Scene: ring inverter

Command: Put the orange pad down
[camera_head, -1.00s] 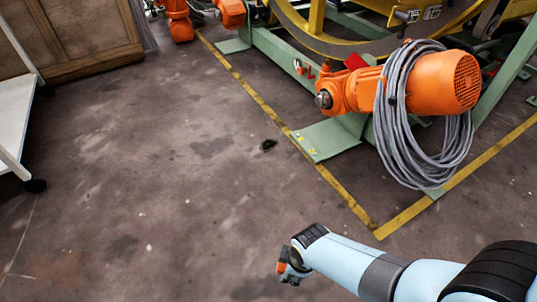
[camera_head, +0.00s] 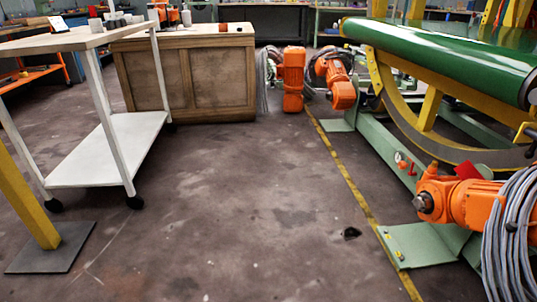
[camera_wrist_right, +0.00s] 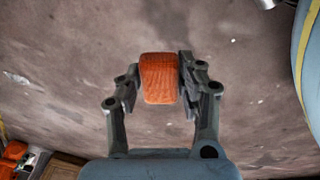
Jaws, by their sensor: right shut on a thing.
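The orange pad (camera_wrist_right: 160,84) is a small block with rounded edges in the right wrist view. My right gripper (camera_wrist_right: 158,72) is shut on it, with one dark finger on each side. The floor shows beyond the pad, and the pad touches nothing else that I can see. In the head view neither of my grippers nor the pad is visible.
A white wheeled cart (camera_head: 95,160) stands at the left, before a wooden cabinet (camera_head: 190,75). A green and yellow ring machine (camera_head: 430,115) with orange motors (camera_head: 470,200) and coiled cables fills the right.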

